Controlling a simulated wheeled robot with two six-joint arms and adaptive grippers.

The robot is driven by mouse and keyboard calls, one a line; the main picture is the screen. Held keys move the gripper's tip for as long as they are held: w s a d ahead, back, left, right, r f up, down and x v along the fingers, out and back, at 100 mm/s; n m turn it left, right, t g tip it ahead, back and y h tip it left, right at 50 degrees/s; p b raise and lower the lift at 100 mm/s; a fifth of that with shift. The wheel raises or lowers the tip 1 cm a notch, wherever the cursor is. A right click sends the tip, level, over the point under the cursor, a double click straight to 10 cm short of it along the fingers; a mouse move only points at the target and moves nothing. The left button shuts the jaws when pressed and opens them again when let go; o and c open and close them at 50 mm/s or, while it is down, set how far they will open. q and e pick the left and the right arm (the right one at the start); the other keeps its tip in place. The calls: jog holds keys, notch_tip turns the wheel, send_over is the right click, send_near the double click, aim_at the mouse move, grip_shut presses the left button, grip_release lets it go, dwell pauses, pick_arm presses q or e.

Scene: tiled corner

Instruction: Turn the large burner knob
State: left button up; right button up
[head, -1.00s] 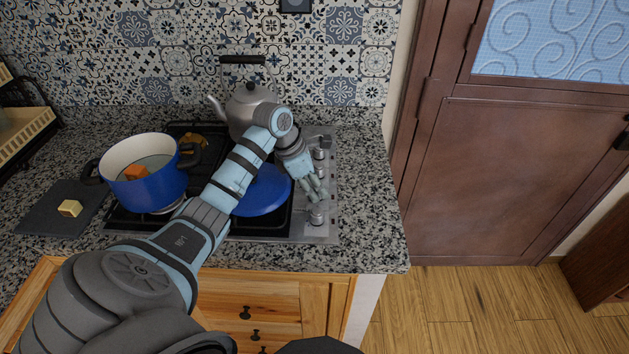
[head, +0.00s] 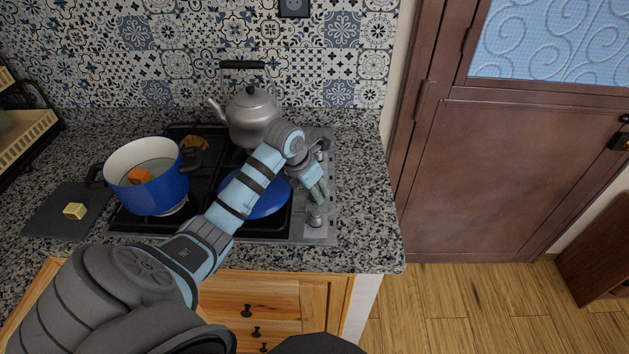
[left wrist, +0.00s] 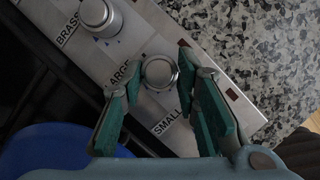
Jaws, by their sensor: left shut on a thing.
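The large burner knob (left wrist: 159,72) is a round silver knob beside the LARGE label on the steel control panel (left wrist: 185,92). In the left wrist view my left gripper (left wrist: 152,75) has its teal fingers on either side of it, shut on it. Another knob (left wrist: 100,14) sits by a label starting BRASS. My right gripper is not in view.
A blue lid (head: 268,203) lies just left of the gripper. A kettle (head: 251,113) stands behind my wrist. A blue pot (head: 158,192) sits on the left burner, beside a dark board (head: 45,222). Granite counter (head: 368,200) right of the panel is clear.

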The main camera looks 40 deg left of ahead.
pick_arm(q)
jog(key=o, duration=1.2)
jog(key=shift+w+f, duration=0.1)
jog(key=shift+c, duration=0.2)
jog(key=v, duration=1.2)
jog(key=shift+c, duration=0.5)
